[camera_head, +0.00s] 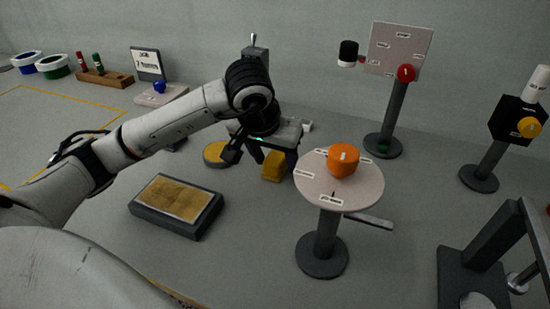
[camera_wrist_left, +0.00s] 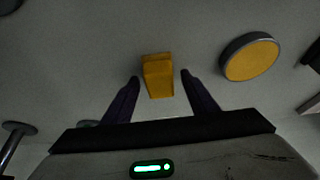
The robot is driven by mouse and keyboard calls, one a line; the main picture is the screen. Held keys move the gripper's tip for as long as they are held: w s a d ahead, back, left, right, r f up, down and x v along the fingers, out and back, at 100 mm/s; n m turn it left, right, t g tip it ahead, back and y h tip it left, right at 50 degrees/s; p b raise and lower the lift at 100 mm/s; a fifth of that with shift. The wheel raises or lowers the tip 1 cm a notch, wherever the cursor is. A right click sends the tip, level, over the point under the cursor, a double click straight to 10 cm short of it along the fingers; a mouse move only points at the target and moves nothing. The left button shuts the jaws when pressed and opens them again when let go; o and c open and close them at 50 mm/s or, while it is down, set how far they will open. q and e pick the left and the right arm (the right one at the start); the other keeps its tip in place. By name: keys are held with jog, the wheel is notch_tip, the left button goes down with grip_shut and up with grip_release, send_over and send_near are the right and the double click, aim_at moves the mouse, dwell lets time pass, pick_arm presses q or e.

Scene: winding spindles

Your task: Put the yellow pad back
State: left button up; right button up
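A yellow block-shaped pad (camera_head: 273,167) sits on the grey table below my left gripper (camera_head: 265,157). In the left wrist view the yellow pad (camera_wrist_left: 158,78) shows between the two dark fingers of the gripper (camera_wrist_left: 160,80), with a gap on each side. The gripper is open and empty. A low round dark disc with a yellow top (camera_head: 217,154) lies left of the pad; it also shows in the left wrist view (camera_wrist_left: 251,58), right of the fingers. The gripper partly hides the pad in the head view. My right gripper is not in view.
A dark tray with a golden, rough-looking top (camera_head: 178,200) lies front left. A round pale table on a post (camera_head: 338,190), bearing an orange knob (camera_head: 343,160), stands close right of the pad. Stands with panels (camera_head: 398,50) and (camera_head: 517,120) are further right. Open table lies around the tray.

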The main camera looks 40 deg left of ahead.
pick_arm(q)
jog(key=shift+s+r, duration=0.1)
jog(key=shift+r, duration=0.45)
jog(key=p+v, duration=0.1)
jog(key=v, duration=1)
jog(key=shift+s, duration=0.15)
